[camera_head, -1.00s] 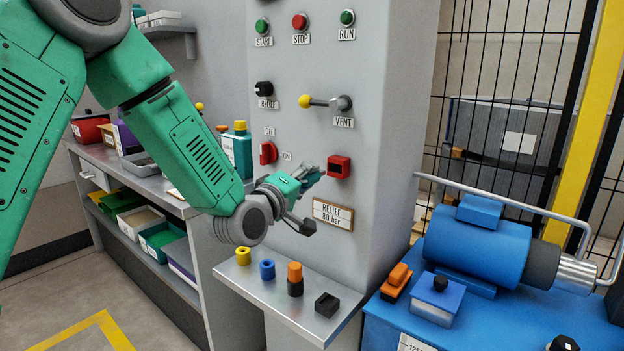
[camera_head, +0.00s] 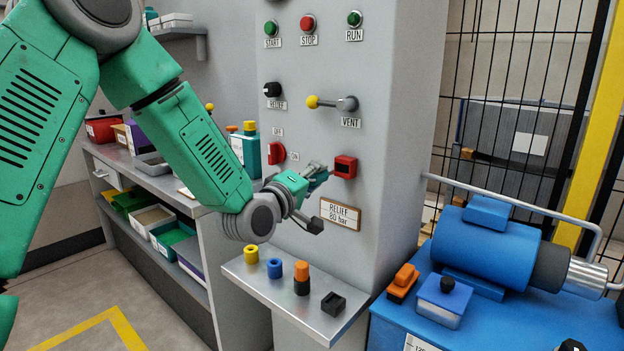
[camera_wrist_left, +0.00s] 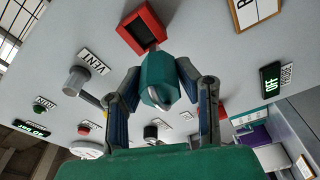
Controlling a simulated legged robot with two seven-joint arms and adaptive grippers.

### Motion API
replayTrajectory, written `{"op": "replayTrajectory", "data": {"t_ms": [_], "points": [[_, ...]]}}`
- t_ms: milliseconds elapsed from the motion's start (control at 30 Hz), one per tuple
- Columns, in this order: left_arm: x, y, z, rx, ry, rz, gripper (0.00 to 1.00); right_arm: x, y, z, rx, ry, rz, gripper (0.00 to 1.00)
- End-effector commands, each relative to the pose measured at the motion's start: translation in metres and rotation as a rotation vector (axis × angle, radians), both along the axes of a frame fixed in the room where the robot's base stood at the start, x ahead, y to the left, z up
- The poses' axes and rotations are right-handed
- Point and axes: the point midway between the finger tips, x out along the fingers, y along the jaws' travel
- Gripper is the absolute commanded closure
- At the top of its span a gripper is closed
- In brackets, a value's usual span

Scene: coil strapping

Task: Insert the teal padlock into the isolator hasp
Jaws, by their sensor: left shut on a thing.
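The teal padlock (camera_wrist_left: 158,80) is held between the two fingers of my left gripper (camera_wrist_left: 160,85) in the left wrist view; a rounded metal part shows on its near side. In the head view my left gripper (camera_head: 318,178) is just left of and slightly below the red hasp (camera_head: 345,167), and the padlock is small and hard to separate from the fingers. The hasp (camera_wrist_left: 140,27) is a red box with a dark opening, just beyond the padlock in the wrist view. I cannot tell whether they touch. My right gripper is not in view.
The red OFF/ON handle (camera_head: 276,153) is left of the hasp, with the yellow-tipped vent lever (camera_head: 330,103) above. A metal shelf (camera_head: 285,297) with several small parts juts out below. A blue motor (camera_head: 490,240) stands at right.

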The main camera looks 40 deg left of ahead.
Motion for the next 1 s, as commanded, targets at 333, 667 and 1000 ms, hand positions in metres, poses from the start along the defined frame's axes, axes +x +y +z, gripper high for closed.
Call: {"op": "replayTrajectory", "data": {"t_ms": [333, 667, 1000], "points": [[-0.001, -0.002, 0.0, -0.001, -0.001, -0.001, 1.0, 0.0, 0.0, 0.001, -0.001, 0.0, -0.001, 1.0], [-0.002, -0.014, 0.004, 0.007, 0.0, -0.004, 1.0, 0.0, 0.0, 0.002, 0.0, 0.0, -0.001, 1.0], [-0.002, -0.024, 0.007, 0.015, -0.001, -0.005, 1.0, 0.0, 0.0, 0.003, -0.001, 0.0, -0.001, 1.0]]}}
